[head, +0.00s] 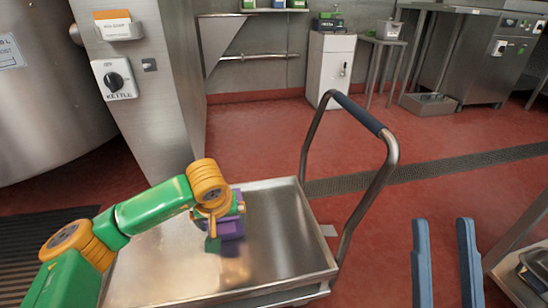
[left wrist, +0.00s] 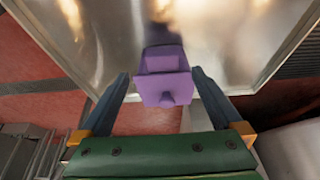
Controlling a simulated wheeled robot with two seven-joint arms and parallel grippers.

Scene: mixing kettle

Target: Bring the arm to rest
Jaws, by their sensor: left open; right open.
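My left arm reaches in from the left in the head view, and its gripper (head: 213,240) hangs over the metal cart tray (head: 290,225). In the left wrist view the left gripper's (left wrist: 160,74) two fingers stand wide apart. A purple block-like piece (left wrist: 162,84) shows between them, and purple also shows beside the gripper in the head view (head: 231,229). I cannot tell whether it is part of my arm or a separate thing; no grip on it shows. My right gripper (head: 442,222) is at the lower right of the head view, its two blue-grey fingers apart, with nothing between them.
The cart's upright handle (head: 360,115) rises right of the tray. A steel column with the kettle knob (head: 115,80) stands behind the tray, and the large kettle (head: 45,90) is at left. A metal table edge (head: 520,240) is at far right. Red floor lies open behind.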

